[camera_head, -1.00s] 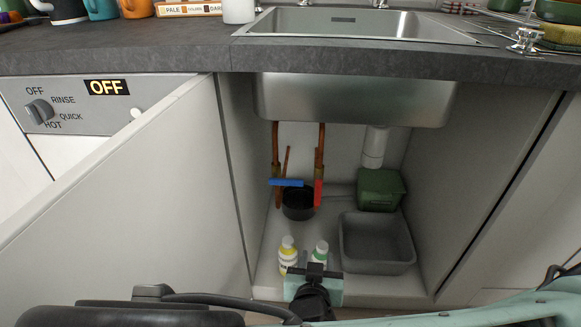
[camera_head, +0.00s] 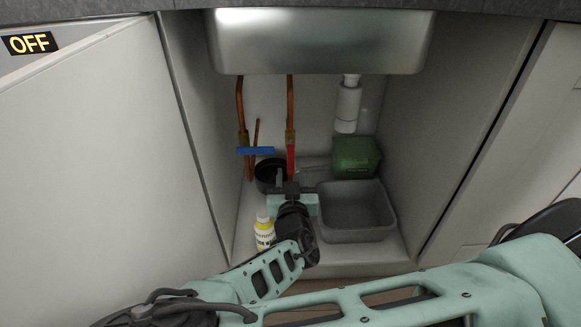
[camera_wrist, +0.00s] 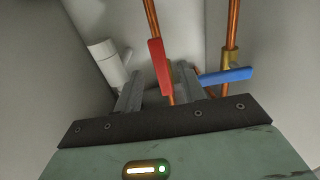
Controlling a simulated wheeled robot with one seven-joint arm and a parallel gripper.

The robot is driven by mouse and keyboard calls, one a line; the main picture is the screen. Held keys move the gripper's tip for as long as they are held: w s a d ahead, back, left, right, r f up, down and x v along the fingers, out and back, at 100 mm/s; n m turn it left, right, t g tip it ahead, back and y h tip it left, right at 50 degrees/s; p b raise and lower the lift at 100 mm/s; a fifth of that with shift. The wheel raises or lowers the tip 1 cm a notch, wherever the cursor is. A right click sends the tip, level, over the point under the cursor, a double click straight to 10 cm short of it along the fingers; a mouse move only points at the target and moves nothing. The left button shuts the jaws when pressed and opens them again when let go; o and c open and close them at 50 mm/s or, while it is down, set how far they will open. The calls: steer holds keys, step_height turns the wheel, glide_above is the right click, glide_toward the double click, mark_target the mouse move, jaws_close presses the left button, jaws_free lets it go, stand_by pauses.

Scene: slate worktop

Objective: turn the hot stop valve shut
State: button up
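The red handle (camera_head: 291,160) of the hot stop valve lies along its upright copper pipe in the head view. In the wrist view the red handle (camera_wrist: 160,68) shows between and beyond the fingers. My gripper (camera_head: 291,187) is inside the cabinet, just below the red handle. In the wrist view my gripper (camera_wrist: 158,84) is open, its two grey fingers apart with nothing clearly held. I cannot tell whether a finger touches the handle. The blue handle (camera_head: 255,150) sits crosswise on the left pipe; it also shows in the wrist view (camera_wrist: 227,76).
A black pot (camera_head: 267,174) stands behind my gripper. A grey basin (camera_head: 390,228) and a green box (camera_head: 357,157) are at right. A yellow-labelled bottle (camera_head: 264,232) stands in front. The white drain pipe (camera_head: 348,105) and sink bowl (camera_head: 320,40) hang above. The cabinet door (camera_head: 100,160) stands open at left.

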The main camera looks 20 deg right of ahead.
mark_target(291, 165)
steer(key=shift+b+x, duration=0.45)
steer(key=shift+x, duration=2.2)
jaws_close()
